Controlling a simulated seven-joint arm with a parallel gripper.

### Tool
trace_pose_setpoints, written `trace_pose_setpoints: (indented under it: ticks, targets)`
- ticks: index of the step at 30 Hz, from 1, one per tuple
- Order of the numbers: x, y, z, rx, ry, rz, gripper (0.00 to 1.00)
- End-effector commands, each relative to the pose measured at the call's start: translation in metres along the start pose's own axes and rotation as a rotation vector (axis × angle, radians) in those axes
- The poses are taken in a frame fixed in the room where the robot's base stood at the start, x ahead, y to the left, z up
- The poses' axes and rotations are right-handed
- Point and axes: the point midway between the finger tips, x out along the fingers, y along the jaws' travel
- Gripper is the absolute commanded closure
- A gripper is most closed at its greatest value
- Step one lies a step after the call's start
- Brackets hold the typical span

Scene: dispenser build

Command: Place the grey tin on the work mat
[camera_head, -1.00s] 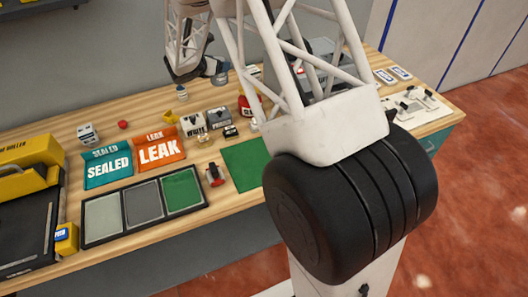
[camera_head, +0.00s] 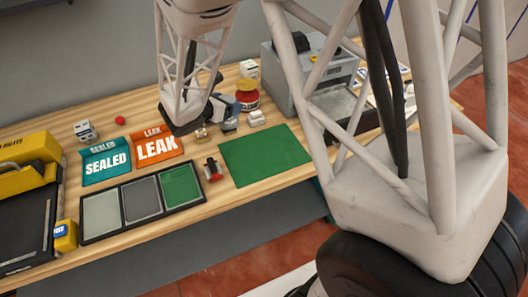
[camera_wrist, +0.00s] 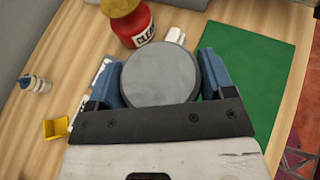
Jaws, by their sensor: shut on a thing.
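The grey tin (camera_wrist: 160,76) shows in the wrist view as a round grey top between the two blue fingers. My gripper (camera_wrist: 163,60) is shut on it. In the head view my gripper (camera_head: 226,112) is over the back part of the bench, behind and left of the green work mat; the tin is hard to make out there. The green work mat (camera_head: 265,158) lies flat and bare on the bench. In the wrist view the mat (camera_wrist: 262,75) is to the right of the tin, partly hidden by the gripper.
A red container with a yellow top (camera_head: 246,97) stands just behind my gripper. A small red-and-black item (camera_head: 213,168) stands at the mat's left edge. The three-panel tray (camera_head: 142,204), SEALED bin (camera_head: 106,165) and LEAK bin (camera_head: 157,148) are left. A grey machine (camera_head: 310,85) stands back right.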

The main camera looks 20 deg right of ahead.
Motion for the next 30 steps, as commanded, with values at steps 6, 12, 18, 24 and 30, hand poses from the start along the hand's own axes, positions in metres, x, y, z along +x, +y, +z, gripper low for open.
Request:
trace_pose_setpoints:
  ticks: [6, 12, 18, 24, 30]
  targets:
    - [-0.026, -0.054, -0.016, 0.003, -0.003, -0.006, 0.59]
    - [-0.046, -0.106, -0.030, 0.008, -0.007, -0.014, 0.59]
    - [-0.062, -0.158, -0.045, 0.011, -0.014, -0.021, 0.59]
    - [-0.073, -0.204, -0.058, 0.010, -0.020, -0.028, 0.59]
    - [-0.079, -0.231, -0.066, 0.012, -0.025, -0.034, 0.59]
